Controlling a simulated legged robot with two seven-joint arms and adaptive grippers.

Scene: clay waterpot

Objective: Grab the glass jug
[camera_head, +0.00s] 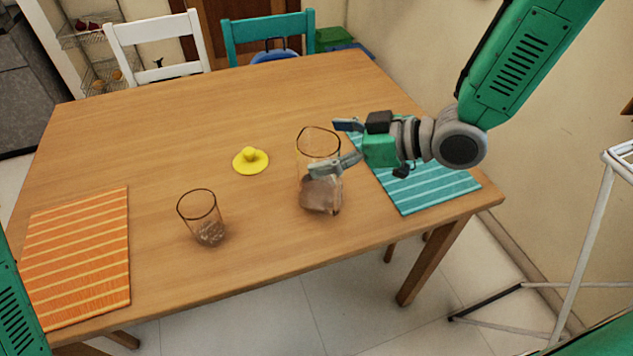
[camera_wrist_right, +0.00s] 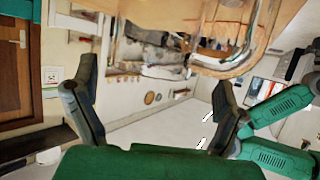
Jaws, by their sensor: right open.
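The glass jug (camera_head: 321,194) stands upright on the wooden table, right of the middle, clear with a dark rim and a brownish lower part. My right gripper (camera_head: 338,147) is at its right side, with its two fingers spread. One finger overlaps the jug's wall in the head view; I cannot tell whether it touches. In the right wrist view the fingers of my right gripper (camera_wrist_right: 155,82) are wide apart with nothing clearly between them. A curved, brown-rimmed shape at that view's upper right may be the jug, but this is unclear. My left gripper is not in view.
A smaller glass (camera_head: 209,232) stands left of the jug. A yellow lid-like piece (camera_head: 250,161) lies behind them. An orange striped mat (camera_head: 77,252) is at the left, and a teal striped mat (camera_head: 428,184) lies under my right arm. The back of the table (camera_head: 230,100) is clear.

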